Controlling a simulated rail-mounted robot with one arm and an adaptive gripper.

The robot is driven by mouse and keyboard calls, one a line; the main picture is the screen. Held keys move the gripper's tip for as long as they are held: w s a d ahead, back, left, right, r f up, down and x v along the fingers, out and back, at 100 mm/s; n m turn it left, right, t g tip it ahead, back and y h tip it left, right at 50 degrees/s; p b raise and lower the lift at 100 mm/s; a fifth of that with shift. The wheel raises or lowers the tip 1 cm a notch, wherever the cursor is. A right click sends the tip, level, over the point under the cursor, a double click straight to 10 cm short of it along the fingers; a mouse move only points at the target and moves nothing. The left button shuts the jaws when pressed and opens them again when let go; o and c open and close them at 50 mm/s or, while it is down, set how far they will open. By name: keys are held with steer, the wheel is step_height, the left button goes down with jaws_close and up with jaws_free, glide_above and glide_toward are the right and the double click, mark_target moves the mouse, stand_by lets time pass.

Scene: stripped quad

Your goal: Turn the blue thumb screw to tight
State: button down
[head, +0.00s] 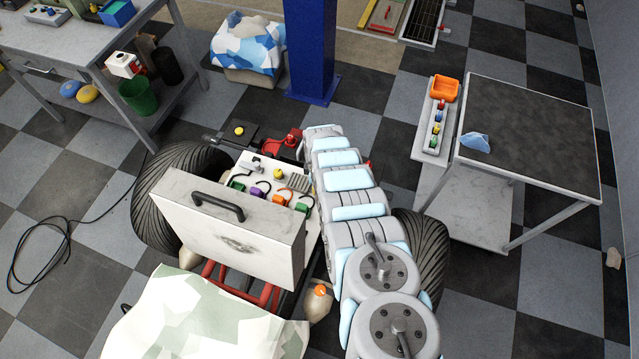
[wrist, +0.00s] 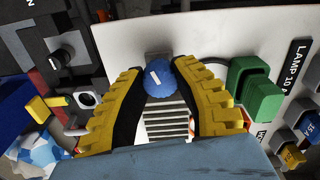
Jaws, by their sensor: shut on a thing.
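The blue thumb screw (wrist: 159,78) shows in the wrist view as a round blue knob with a short white mark on its face, in front of a pale panel (wrist: 215,40). My gripper (wrist: 162,70) has its two yellow, ridged fingers with black inner pads on either side of the knob, shut on it. Grey-and-white ribs (wrist: 166,118) show between the fingers below the knob. In the head view I cannot make out the screw or the fingertips; my arm covers part of the panel's right side.
A green connector (wrist: 255,90) sits close right of the fingers, beside a "LAMP 10 A" label (wrist: 297,64). A black knob (wrist: 62,53) is at left. In the head view, a white case (head: 230,235) with a black handle stands in front of the panel (head: 250,192). A cart (head: 530,120) stands right.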

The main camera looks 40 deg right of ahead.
steer(key=m, duration=0.4)
steer(key=shift+a+m+p, duration=0.1)
steer(key=shift+m+p, duration=0.2)
steer(key=m, duration=0.5)
steer(key=shift+m, duration=0.3)
steer(key=c, duration=0.7)
jaws_free()
steer(key=shift+s, duration=0.1)
steer(key=shift+c, duration=0.2)
steer(key=shift+r, duration=0.1)
